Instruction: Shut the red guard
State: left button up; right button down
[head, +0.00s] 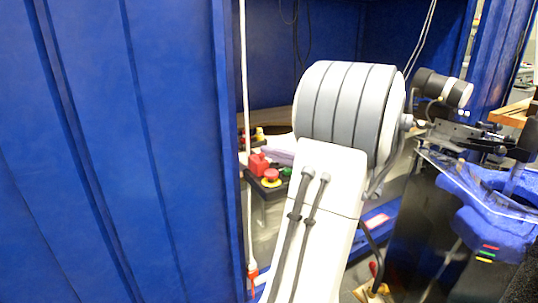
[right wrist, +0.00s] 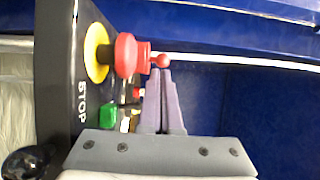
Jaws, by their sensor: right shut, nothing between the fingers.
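The black control box (head: 268,189) stands left of my white arm in the head view. A red block, apparently the red guard (head: 257,163), stands up from the box behind the red stop button (head: 271,175) with its yellow collar. My right gripper (head: 267,149) is shut and empty, its lilac fingers above and beside the guard. In the right wrist view the fingertips (right wrist: 160,73) are close to a small red ball (right wrist: 161,60). Whether they touch it, and whether the ball belongs to the guard, I cannot tell. The stop button (right wrist: 125,54) is left of them. My left gripper is out of view.
A green button (right wrist: 107,115) is on the same box. Blue wall panels (head: 110,150) fill the left. A thin white pole (head: 246,100) runs upright near the box. A blue tray-like part (head: 480,195) is at the right.

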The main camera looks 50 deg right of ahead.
jog(key=shift+s+a+f+b, duration=0.15)
jog(key=shift+s+f+b, duration=0.15)
dwell(0.5)
jog(key=s, duration=0.3)
jog(key=s+p, duration=0.1)
jog(key=s, duration=0.2)
jog(key=s+p, duration=0.1)
jog(key=s, duration=0.2)
jog(key=shift+s+d+r, duration=0.1)
jog(key=shift+s+d, duration=0.15)
jog(key=shift+d, duration=0.15)
jog(key=shift+s, duration=0.45)
